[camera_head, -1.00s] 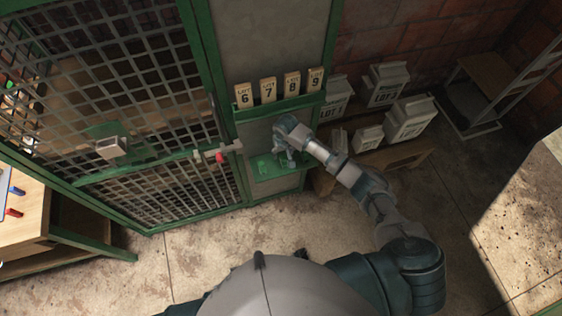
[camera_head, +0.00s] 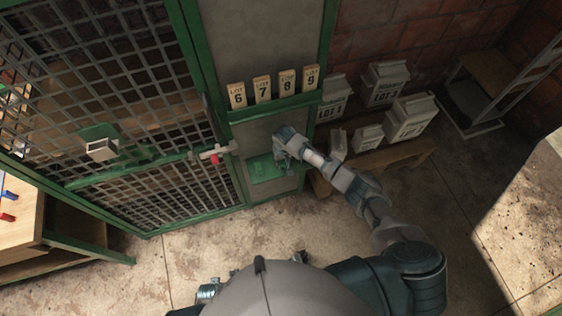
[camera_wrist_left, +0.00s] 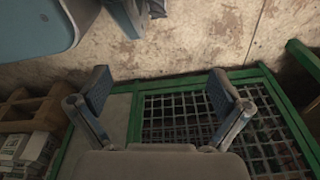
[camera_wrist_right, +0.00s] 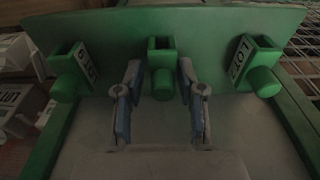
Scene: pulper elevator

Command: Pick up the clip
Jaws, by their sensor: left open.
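No object is plainly marked as the clip. A small red piece (camera_head: 215,158) sits on the pale latch bar of the mesh gate. Small blue (camera_head: 10,195) and red (camera_head: 7,217) pieces lie on the table at the far left. My right gripper (camera_head: 282,153) is in front of the green panel under the numbered tags. In the right wrist view its fingers (camera_wrist_right: 160,72) stand apart, with a green peg (camera_wrist_right: 163,86) beyond the gap; contact is unclear. My left gripper (camera_wrist_left: 158,80) is open and empty, facing the mesh gate's lower part and the floor.
Several wooden LOT tags (camera_head: 262,88) stand in a green rack above my right gripper. White lidded LOT boxes (camera_head: 407,118) stand on and around a wooden bench at the right. The mesh gate (camera_head: 110,80) fills the left. Open floor (camera_head: 215,245) lies in front.

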